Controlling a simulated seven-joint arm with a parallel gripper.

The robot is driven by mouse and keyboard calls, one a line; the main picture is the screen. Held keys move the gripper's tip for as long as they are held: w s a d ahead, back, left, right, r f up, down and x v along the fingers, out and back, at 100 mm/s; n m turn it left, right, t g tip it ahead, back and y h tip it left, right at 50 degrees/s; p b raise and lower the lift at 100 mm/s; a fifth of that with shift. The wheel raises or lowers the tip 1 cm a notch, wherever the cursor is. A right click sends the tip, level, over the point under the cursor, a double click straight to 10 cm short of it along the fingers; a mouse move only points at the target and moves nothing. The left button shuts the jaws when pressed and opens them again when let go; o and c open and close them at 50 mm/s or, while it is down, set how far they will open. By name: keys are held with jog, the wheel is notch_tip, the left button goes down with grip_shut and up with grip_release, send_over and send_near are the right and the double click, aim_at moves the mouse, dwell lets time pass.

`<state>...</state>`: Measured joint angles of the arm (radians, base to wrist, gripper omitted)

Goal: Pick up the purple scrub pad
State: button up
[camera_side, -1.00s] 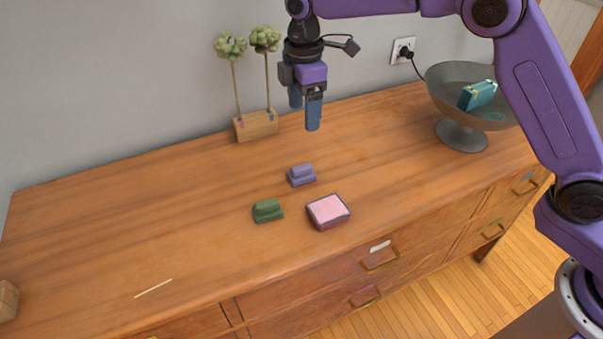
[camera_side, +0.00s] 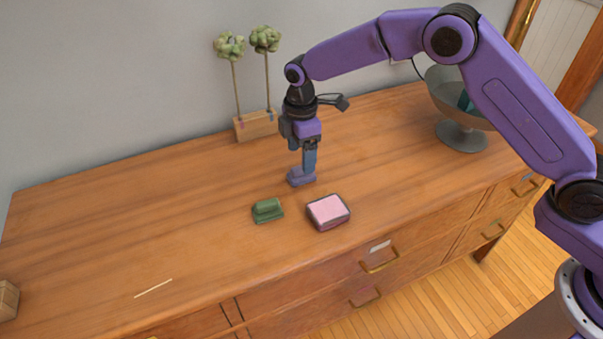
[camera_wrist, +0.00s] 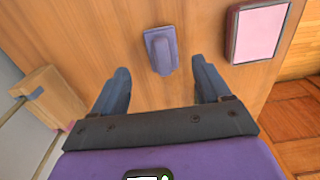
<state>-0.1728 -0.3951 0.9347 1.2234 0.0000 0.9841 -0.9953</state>
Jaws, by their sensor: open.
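The purple scrub pad (camera_side: 300,178) lies on the wooden dresser top, behind the green pad and the pink-topped block. In the wrist view the purple pad (camera_wrist: 161,50) shows whole, with its raised grip on top, ahead of the fingertips and roughly centred between them. My gripper (camera_side: 304,160) points down just above the pad in the side view and hides part of it. In the wrist view my gripper (camera_wrist: 160,76) has its two blue fingers spread wide with nothing between them. I cannot tell the exact gap above the pad.
A green pad (camera_side: 267,210) and a pink-topped block (camera_side: 328,211) sit close in front. The pink block also shows in the wrist view (camera_wrist: 259,33). A wooden plant holder (camera_side: 257,126) stands behind. A bowl (camera_side: 443,95) stands at right. The dresser's left side is mostly clear.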

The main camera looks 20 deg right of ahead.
jog(key=shift+s+f, duration=0.2)
jog(key=shift+f, duration=2.5)
jog(key=shift+c, duration=0.3)
jog(key=c, duration=1.1)
jog(key=shift+r, duration=0.1)
